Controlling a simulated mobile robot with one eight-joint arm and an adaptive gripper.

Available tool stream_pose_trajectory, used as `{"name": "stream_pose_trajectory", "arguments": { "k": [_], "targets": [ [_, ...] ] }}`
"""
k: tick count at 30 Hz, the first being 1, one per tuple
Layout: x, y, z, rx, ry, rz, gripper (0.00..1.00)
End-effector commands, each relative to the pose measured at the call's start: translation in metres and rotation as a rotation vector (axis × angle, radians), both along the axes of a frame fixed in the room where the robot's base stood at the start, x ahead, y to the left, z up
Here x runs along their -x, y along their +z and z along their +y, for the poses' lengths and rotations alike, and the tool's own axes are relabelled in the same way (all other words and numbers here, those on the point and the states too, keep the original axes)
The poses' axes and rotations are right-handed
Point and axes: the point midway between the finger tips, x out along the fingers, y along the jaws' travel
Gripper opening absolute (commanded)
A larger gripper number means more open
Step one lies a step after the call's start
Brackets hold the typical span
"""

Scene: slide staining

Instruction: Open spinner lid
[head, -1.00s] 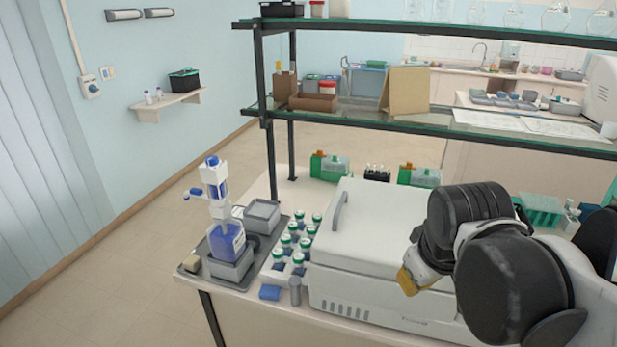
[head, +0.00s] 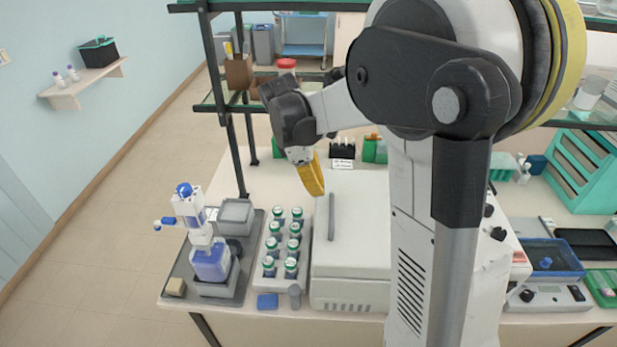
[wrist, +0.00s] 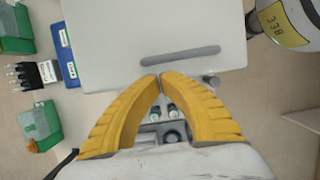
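The spinner (head: 350,293) is a white box on the bench with a flat pale lid (head: 358,240), which lies closed. A grey bar handle (head: 331,217) runs along the lid's left side. My gripper (head: 318,193) has yellow fingers and hangs above the lid, near the handle's far end. In the wrist view the lid (wrist: 110,40) fills the upper middle and its handle (wrist: 180,56) lies just beyond my gripper's fingertips (wrist: 160,75). The fingertips meet with nothing visible between them. My arm hides the right part of the spinner in the head view.
A rack of green-capped bottles (head: 258,262) stands left of the spinner, beside a grey tray (head: 172,290) with a blue bottle dispenser (head: 210,262). A blue block (head: 268,301) and a grey cylinder (head: 295,292) sit at the front edge. A shelf post (head: 236,155) rises behind.

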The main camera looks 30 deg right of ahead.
Motion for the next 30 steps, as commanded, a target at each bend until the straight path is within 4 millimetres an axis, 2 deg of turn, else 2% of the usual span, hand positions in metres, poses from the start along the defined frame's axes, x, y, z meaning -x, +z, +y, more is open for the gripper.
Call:
{"name": "stream_pose_trajectory", "arguments": {
  "k": [1, 6, 12, 24, 30],
  "targets": [
    [0.001, -0.01, -0.003, 0.0, -0.001, 0.0, 0.0],
    [0.006, -0.035, -0.009, 0.0, -0.002, -0.002, 0.0],
    [0.009, -0.048, -0.012, 0.0, -0.001, -0.002, 0.0],
    [0.009, -0.048, -0.013, -0.002, -0.001, -0.003, 0.0],
    [0.01, -0.034, -0.015, -0.03, -0.004, -0.023, 0.0]
  ]
}}
